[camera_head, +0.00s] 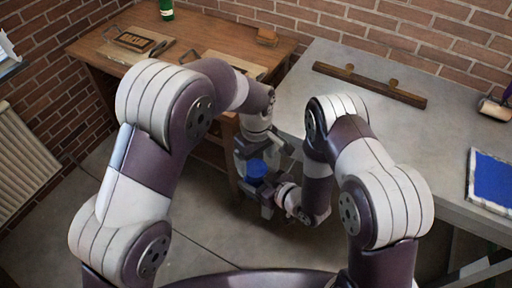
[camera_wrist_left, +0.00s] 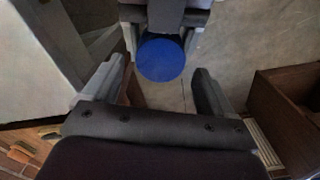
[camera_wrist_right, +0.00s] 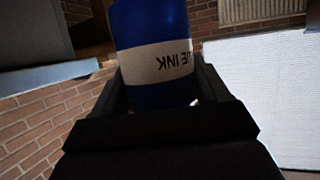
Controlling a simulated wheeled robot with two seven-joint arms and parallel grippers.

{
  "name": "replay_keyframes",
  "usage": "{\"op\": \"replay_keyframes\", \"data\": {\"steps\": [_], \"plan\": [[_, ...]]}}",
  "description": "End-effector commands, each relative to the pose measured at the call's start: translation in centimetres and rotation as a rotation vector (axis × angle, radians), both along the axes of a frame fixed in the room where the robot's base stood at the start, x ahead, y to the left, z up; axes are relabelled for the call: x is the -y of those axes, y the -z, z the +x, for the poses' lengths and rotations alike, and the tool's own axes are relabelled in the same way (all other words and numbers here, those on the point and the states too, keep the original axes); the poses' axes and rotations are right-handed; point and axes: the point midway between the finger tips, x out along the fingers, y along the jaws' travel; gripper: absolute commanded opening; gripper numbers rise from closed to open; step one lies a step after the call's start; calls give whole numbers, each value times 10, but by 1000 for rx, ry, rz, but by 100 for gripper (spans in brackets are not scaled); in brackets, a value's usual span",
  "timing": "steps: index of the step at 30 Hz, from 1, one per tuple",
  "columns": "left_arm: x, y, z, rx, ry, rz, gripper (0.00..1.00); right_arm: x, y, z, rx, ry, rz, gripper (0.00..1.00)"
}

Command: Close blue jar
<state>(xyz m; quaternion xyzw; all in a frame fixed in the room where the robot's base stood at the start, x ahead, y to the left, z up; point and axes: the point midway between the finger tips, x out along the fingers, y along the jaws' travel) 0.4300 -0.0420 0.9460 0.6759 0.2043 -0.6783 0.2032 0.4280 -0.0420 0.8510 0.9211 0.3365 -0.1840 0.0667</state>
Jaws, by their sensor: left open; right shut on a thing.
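The blue jar (camera_head: 257,169) is in the middle of the head view, held off the floor between my two grippers. In the right wrist view the jar (camera_wrist_right: 150,30) is blue with a white label reading "UE INK", upside down there. My right gripper (camera_wrist_right: 155,85) is shut on its side. The left wrist view shows a round, flat blue top (camera_wrist_left: 160,60); I cannot tell whether it is a lid or the jar's own top. My left gripper (camera_wrist_left: 158,80) is open, its fingers apart on either side of that top, with nothing clasped.
A wooden desk (camera_head: 85,48) at the back left bears a green bottle (camera_head: 166,9) and a framed plate (camera_head: 133,40). A grey table (camera_head: 440,125) at the right bears a wooden rail (camera_head: 368,86) and a blue pad (camera_head: 490,180). Open floor lies below the jar.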

Motion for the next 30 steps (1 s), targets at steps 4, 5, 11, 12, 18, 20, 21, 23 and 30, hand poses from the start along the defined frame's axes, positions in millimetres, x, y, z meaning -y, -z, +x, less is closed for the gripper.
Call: {"op": "replay_keyframes", "data": {"steps": [4, 5, 11, 12, 18, 20, 21, 23, 30], "plan": [[0, 18, 0, -1, 0, 0, 86, 0, -2, 1, 5, 0, 2, 0], [0, 20, 0, -1, 0, 0, 86, 0, -2, 1, 5, 0, 2, 0], [0, 27, 0, 0, 1, 0, 86, 0, -2, 1, 5, 0, 2, 0], [0, 27, 0, 0, 1, 0, 86, 0, -2, 1, 5, 0, 2, 0], [0, 27, 0, 0, 1, 0, 70, 0, -2, 1, 5, 0, 2, 0], [0, 27, 0, 1, 1, -1, 50, 0, -2, 1, 5, 0, 2, 0], [0, 27, 0, 1, 1, -1, 37, 0, -2, 1, 5, -1, 2, 0], [0, 27, 0, 1, 1, -1, 27, 0, -2, 1, 5, -1, 2, 0], [0, 27, 0, 2, 180, -2, 27, 0, -2, 1, 5, -1, 2, 0]]}}
